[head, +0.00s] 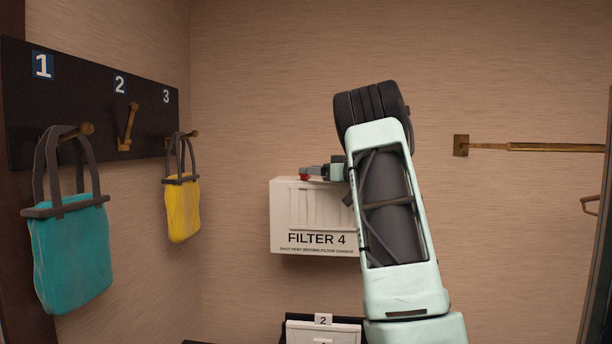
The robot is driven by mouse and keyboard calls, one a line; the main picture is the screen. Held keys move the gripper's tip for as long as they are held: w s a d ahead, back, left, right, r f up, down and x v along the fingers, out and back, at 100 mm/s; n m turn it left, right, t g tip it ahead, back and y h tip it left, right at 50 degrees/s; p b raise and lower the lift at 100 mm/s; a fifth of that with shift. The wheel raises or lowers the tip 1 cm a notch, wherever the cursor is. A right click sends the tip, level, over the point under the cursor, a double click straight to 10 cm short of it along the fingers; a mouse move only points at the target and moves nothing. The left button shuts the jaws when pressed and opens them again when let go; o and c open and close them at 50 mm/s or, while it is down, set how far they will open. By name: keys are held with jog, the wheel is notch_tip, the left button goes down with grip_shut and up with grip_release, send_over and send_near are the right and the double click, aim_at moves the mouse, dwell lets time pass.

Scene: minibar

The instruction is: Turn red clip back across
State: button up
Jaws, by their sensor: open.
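The red clip (304,178) is a small red piece at the top edge of the white FILTER 4 box (284,222), left of its middle. My gripper (312,171) is at the box's top edge, with its fingers pointing left and the red clip right at their tips. It is open; whether the fingers touch the clip or stand around it cannot be told at this size. My arm hides the right part of the box. Most of the clip is hidden or too small to make out.
A dark board (90,110) on the left wall has hooks numbered 1 to 3. A teal bag (70,250) hangs at 1 and a yellow bag (183,208) at 3. A white object labelled 2 (323,330) stands below the box. A brass bar (540,147) is at right.

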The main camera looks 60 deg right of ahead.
jog(key=s+d+b, duration=0.1)
jog(key=s+b, duration=0.4)
jog(key=s, duration=0.9)
jog(key=shift+d+b, duration=0.2)
jog(key=shift+b, duration=0.1)
jog(key=shift+s, duration=0.1)
